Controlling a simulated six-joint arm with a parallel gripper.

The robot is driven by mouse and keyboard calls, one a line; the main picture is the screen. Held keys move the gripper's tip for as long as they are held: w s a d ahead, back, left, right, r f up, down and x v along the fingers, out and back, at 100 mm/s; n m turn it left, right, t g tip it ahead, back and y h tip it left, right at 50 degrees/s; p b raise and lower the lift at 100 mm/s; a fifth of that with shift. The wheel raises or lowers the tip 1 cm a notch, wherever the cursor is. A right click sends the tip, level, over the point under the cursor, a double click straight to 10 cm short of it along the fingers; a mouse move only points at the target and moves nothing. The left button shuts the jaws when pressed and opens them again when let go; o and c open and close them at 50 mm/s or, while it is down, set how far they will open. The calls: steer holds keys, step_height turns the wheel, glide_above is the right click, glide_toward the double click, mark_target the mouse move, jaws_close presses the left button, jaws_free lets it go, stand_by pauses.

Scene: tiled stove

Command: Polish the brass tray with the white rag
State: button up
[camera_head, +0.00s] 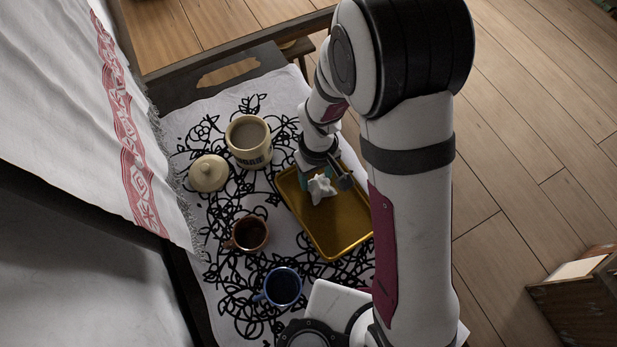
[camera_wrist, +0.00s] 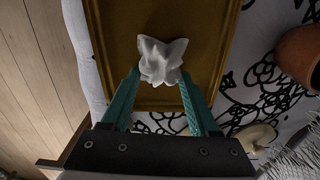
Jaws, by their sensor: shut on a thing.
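The brass tray (camera_head: 345,232) lies flat on the patterned cloth, right of the cups; it also fills the upper middle of the wrist view (camera_wrist: 205,30). The white rag (camera_head: 321,188) is a crumpled bundle at the tray's far end; in the wrist view the rag (camera_wrist: 160,62) sits between my fingertips. My gripper (camera_wrist: 160,80) has green fingers shut on the rag, over the tray. Whether the rag's underside touches the tray is hard to tell. In the head view my gripper (camera_head: 318,180) is partly hidden by my arm, which also covers the tray's right edge.
A cream canister (camera_head: 249,152) and its round lid (camera_head: 209,173) stand left of the tray. A brown cup (camera_head: 248,234) of dark liquid and a blue mug (camera_head: 282,287) stand nearer. A fringed white cloth (camera_head: 90,110) hangs at the left.

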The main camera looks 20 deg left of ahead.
steer(key=shift+r, duration=3.8)
steer(key=shift+f, duration=0.2)
steer(key=shift+f, duration=3.05)
steer(key=shift+s+a+f, duration=0.1)
steer(key=shift+a+f, duration=0.05)
steer(key=shift+f, duration=0.7)
steer(key=shift+c, duration=0.7)
steer(key=shift+s+a+f, duration=0.15)
steer(key=shift+s+a, duration=0.8)
steer(key=shift+s, duration=0.25)
steer(key=shift+w+d, duration=0.9)
steer(key=shift+w, duration=0.2)
steer(key=r, duration=0.2)
steer(key=shift+w+d+r, duration=0.25)
steer(key=shift+w+r, duration=0.05)
steer(key=shift+r, duration=2.95)
